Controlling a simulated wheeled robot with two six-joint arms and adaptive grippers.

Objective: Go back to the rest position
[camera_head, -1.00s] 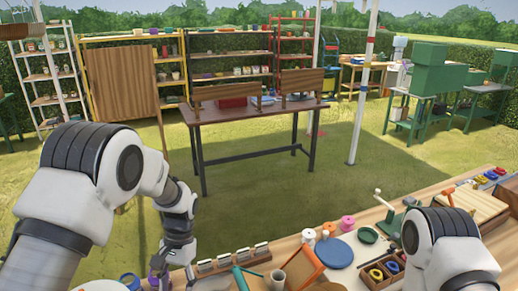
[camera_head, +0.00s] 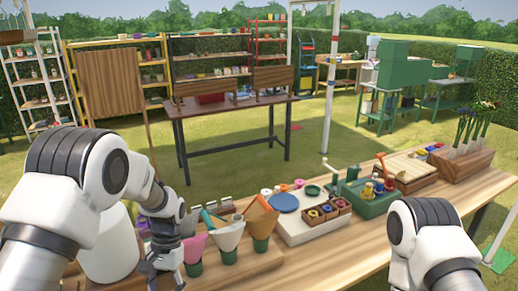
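My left arm comes in from the left and bends down over the near wooden workbench (camera_head: 352,248). My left gripper (camera_head: 166,266) is low beside a pink cone-wrapped pot (camera_head: 194,245) and a white jar-like container (camera_head: 108,245). Its fingers are small and partly dark, so I cannot tell whether they are open or shut. I see nothing clearly held in it. My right arm shows only as a white and dark link at the lower right. The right gripper is out of the frame.
Cone-wrapped pots (camera_head: 228,237) stand by the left gripper. A white board (camera_head: 300,228) with a blue disc, a green tray (camera_head: 372,200) with spools and a wooden flower box (camera_head: 460,162) fill the bench. A brown table (camera_head: 232,106) stands behind on grass.

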